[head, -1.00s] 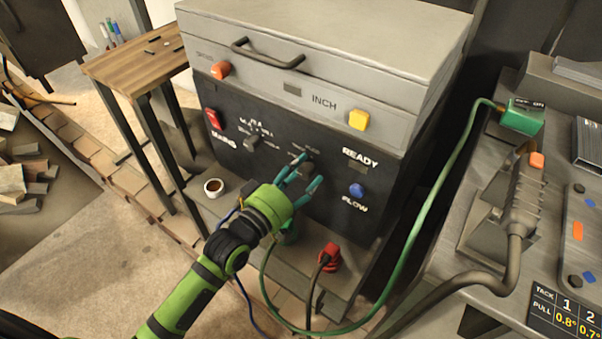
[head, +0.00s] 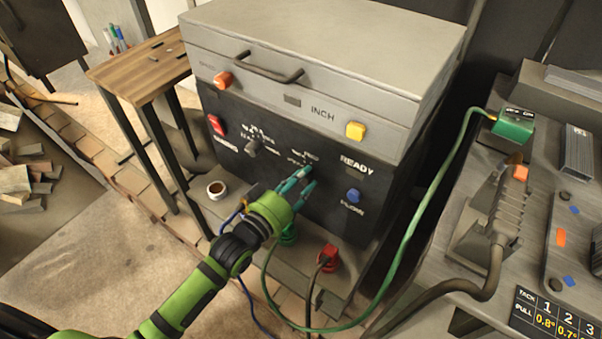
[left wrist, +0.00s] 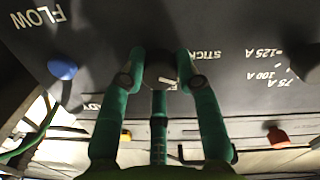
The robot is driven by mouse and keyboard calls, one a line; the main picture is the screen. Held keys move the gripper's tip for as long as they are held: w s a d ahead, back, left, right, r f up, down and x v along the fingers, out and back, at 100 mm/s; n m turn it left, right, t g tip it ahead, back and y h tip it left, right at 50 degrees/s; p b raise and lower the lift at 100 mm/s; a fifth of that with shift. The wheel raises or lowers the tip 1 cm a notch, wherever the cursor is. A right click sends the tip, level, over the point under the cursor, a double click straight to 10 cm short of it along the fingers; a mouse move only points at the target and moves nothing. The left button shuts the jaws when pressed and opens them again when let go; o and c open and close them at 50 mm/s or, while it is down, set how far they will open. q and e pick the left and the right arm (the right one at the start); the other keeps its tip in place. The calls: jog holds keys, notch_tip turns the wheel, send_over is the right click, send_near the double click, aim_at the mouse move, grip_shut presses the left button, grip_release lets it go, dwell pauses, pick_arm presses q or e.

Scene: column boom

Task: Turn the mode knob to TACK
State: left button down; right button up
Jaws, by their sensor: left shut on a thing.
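The dark mode knob (left wrist: 161,72) sits on the black front panel (head: 225,105) of the welding machine. In the left wrist view the panel appears upside down, with the STICK label beside the knob; I cannot read TACK beside it. My left gripper (head: 307,178) reaches the panel from the lower left. Its teal fingers (left wrist: 164,78) are shut on the knob, one on each side. In the head view the fingers mostly hide the knob, and its pointer direction is unclear. My right gripper is not in view.
A green hose (head: 425,205) loops at the right.

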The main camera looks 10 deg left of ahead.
pick_arm(q)
jog(key=m, duration=0.1)
jog(key=m+p, duration=0.1)
jog(key=m, duration=0.1)
jog(key=m+p, duration=0.1)
jog(key=shift+w+r, duration=0.1)
jog(key=shift+r, duration=0.2)
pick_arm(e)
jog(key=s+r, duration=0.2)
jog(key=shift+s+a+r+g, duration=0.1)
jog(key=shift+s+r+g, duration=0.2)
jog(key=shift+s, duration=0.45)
pick_arm(q)
jog(key=c, duration=0.9)
grip_release()
jog(key=shift+f, duration=0.1)
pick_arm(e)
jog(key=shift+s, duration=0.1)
pick_arm(q)
jog(key=shift+f, duration=0.1)
jog(key=v, duration=1.2)
